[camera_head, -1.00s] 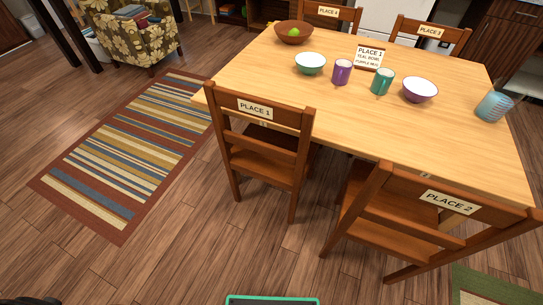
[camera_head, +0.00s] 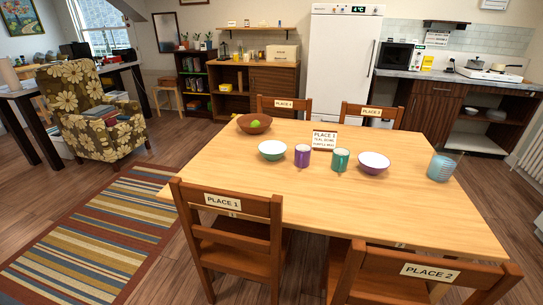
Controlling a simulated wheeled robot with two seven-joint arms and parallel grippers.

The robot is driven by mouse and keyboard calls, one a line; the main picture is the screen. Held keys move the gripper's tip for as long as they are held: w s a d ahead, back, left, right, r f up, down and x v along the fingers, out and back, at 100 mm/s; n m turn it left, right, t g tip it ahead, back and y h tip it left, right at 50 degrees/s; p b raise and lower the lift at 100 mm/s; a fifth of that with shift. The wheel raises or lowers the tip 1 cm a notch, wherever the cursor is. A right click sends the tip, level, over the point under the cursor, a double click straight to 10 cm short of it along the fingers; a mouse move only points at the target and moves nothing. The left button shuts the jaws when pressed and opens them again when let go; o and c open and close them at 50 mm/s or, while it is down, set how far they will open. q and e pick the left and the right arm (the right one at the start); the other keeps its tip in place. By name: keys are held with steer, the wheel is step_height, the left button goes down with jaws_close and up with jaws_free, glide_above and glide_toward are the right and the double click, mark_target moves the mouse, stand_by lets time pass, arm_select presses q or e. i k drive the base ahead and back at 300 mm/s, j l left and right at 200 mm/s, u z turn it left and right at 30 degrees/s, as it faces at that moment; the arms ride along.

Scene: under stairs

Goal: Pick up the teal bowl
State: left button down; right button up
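The teal bowl (camera_head: 272,150) sits upright on the wooden table (camera_head: 230,171), toward the table's left side. It is teal outside and pale inside, and looks empty. A purple mug (camera_head: 302,157) stands just to its right. A brown wooden bowl (camera_head: 254,124) with green fruit in it is behind it to the left. Neither of my grippers shows in this view.
A teal mug (camera_head: 340,160), a purple bowl (camera_head: 373,163) and a blue striped cup (camera_head: 440,168) stand farther right. A sign (camera_head: 324,140) stands behind the mugs. Chairs labelled Place 1 (camera_head: 229,237) and Place 2 (camera_head: 420,276) block the near side. A striped rug (camera_head: 95,240) lies left.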

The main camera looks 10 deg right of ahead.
mark_target(273, 150)
steer(key=i+j+z, duration=0.25)
steer(key=i+j, duration=0.15)
steer(key=j, duration=0.25)
steer(key=i+j+z, duration=0.1)
steer(key=j, duration=0.2)
steer(key=i+j+z, duration=0.1)
steer(key=j, duration=0.3)
steer(key=i+j+z, duration=0.15)
steer(key=i+j, duration=0.15)
